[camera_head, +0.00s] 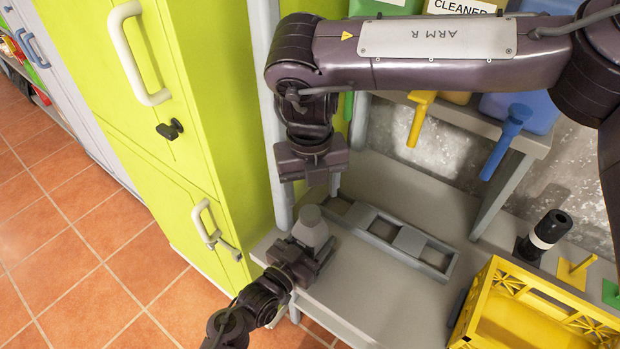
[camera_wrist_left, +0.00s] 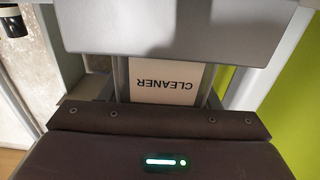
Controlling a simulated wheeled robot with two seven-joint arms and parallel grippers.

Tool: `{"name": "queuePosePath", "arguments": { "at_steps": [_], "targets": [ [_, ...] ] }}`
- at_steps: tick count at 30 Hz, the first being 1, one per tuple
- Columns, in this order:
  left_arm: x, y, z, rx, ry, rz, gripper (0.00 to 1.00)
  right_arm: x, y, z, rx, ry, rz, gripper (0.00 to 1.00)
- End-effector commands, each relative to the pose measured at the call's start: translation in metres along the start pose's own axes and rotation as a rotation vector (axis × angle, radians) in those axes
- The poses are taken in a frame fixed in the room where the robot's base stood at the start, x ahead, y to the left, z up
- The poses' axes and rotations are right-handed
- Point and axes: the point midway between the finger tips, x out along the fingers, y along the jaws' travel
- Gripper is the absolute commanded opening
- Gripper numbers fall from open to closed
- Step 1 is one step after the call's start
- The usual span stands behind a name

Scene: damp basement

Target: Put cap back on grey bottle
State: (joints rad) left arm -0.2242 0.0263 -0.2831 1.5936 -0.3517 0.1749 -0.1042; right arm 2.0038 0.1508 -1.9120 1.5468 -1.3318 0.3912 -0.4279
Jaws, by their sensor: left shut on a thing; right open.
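The grey bottle (camera_head: 313,232) stands upright at the left end of the grey bench in the head view. A darker grey top piece (camera_head: 309,214), which looks like a cap, is at its upper end; I cannot tell whether it is seated. My left gripper (camera_head: 313,252) is shut on the bottle low down, from the front left. The bottle hides part of its fingers. My right gripper (camera_head: 311,185) points down above the bottle, open and apart from it. In the left wrist view, a CLEANER label (camera_wrist_left: 164,83) shows between the fingers; I cannot tell what bears it.
A grey compartment rack (camera_head: 397,240) lies behind the bottle. A yellow crate (camera_head: 535,325) and a black cylinder with a white band (camera_head: 545,235) are at right. A shelf (camera_head: 455,112) with containers stands behind. A lime cabinet (camera_head: 165,125) closes off the left. The bench front is clear.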

Motion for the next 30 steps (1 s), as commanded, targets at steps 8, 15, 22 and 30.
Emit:
{"name": "queuePosePath", "arguments": {
  "at_steps": [8,15,22,30],
  "targets": [
    [0.0,0.0,0.0,0.0,-0.001,0.0,0.0,-0.003,-0.002,0.0,-0.548,-0.001,-0.009,0.6],
    [0.0,0.0,0.0,0.0,-0.001,0.0,0.0,-0.014,0.002,0.004,-0.736,0.014,0.037,0.6],
    [0.0,0.0,0.0,0.0,-0.001,-0.001,0.0,-0.015,0.003,0.005,-0.716,0.017,0.046,0.6],
    [0.0,0.0,0.0,0.0,0.0,0.0,0.0,-0.008,0.003,0.004,-0.716,0.018,0.046,0.6]
  ]
}}
